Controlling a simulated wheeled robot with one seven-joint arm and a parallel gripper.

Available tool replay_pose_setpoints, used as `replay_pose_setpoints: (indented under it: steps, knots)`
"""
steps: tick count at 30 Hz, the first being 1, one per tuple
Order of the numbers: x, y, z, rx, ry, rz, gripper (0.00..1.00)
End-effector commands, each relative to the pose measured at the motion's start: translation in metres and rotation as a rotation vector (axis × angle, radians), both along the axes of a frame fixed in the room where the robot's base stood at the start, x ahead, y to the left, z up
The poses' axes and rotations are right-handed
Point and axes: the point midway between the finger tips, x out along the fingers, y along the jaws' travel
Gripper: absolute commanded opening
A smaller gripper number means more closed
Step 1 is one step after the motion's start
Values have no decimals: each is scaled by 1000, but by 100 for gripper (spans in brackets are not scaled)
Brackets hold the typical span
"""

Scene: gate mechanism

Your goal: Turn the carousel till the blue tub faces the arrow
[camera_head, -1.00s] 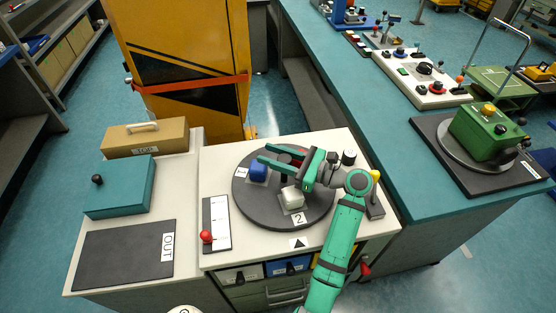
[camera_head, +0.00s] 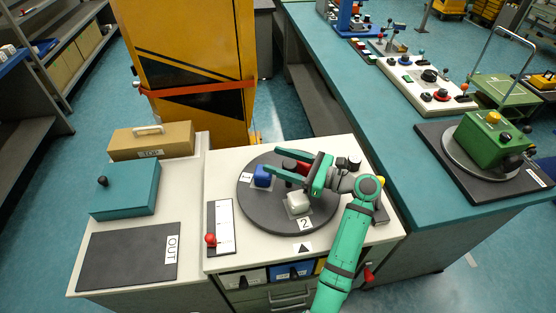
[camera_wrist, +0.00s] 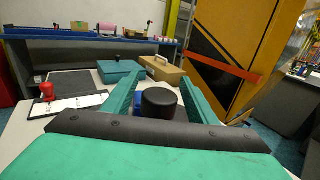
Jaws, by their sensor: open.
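The dark round carousel (camera_head: 262,213) lies on the white-topped bench. A blue tub (camera_head: 263,176) sits at its left by a label "1", and a white tub (camera_head: 298,202) sits at its front by the label "2". A red part (camera_head: 289,165) shows between my fingers at the back. The arrow label (camera_head: 303,247) is on the bench in front of the carousel, nearest the "2". My gripper (camera_head: 274,161) is open over the back of the carousel. In the wrist view, a black round knob (camera_wrist: 160,103) is between the fingers, with a bit of blue behind it.
A teal box (camera_head: 125,190), a dark OUT mat (camera_head: 128,257) and a tan box (camera_head: 150,141) are at the left. A red-knobbed slider (camera_head: 211,239) is beside the carousel. A yellow cabinet (camera_head: 190,60) stands behind. The right bench holds a green box (camera_head: 488,138).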

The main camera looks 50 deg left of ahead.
Motion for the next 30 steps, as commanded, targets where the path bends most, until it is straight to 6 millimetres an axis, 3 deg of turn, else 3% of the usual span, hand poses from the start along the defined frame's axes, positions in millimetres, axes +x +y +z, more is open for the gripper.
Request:
replay_pose_setpoints:
  steps: [15, 21, 30]
  knots:
    - [41, -80, 0, 0, 1, -8, 52]
    - [47, -92, 0, 0, 0, -8, 52]
    - [46, -91, 0, 0, 0, -4, 52]
